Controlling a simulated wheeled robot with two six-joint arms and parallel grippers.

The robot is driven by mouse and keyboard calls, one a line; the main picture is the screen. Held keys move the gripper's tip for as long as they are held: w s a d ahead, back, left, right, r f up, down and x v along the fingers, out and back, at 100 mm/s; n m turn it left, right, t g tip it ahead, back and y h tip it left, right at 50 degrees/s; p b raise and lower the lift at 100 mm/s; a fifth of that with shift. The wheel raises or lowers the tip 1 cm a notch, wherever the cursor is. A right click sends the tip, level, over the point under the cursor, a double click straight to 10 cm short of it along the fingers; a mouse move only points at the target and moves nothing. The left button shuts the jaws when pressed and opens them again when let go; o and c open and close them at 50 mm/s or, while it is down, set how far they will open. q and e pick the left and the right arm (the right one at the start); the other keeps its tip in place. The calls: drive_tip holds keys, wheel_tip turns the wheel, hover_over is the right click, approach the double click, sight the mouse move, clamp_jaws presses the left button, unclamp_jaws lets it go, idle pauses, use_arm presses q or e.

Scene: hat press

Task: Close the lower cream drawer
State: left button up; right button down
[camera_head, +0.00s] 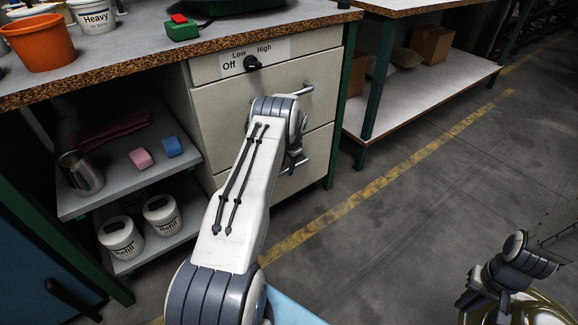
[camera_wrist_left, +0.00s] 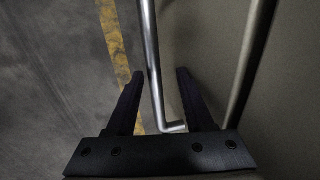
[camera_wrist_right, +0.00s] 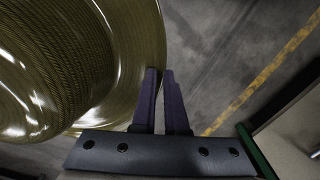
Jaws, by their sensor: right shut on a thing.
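The lower cream drawer (camera_head: 316,146) is in the cabinet under the bench, below the upper cream drawer (camera_head: 222,107). My left arm covers much of its front, and I cannot tell how far it stands out. Its metal bar handle (camera_head: 304,164) also shows in the left wrist view (camera_wrist_left: 153,60). My left gripper (camera_wrist_left: 158,72) is open, with one finger on each side of this bar; its fingertips are mostly hidden in the head view. My right gripper (camera_wrist_right: 160,70) is shut on the brim of a woven, yellowish hat (camera_wrist_right: 150,45), away from the cabinet at lower right.
An upper drawer handle (camera_head: 304,89) sticks out just above my left wrist. Open shelves (camera_head: 120,185) with tubs, a cup and small blocks lie left of the drawers. A green table leg (camera_head: 345,110) stands to their right. The floor (camera_head: 420,190) there is clear.

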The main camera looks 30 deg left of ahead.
use_arm(q)
drive_tip(key=shift+d, duration=0.1)
drive_tip(key=p+v, duration=0.4)
drive_tip(key=v, duration=0.8)
drive_tip(key=shift+p, duration=0.3)
use_arm(e)
wheel_tip(320, 180, up, 5)
drive_tip(key=shift+f, duration=0.2)
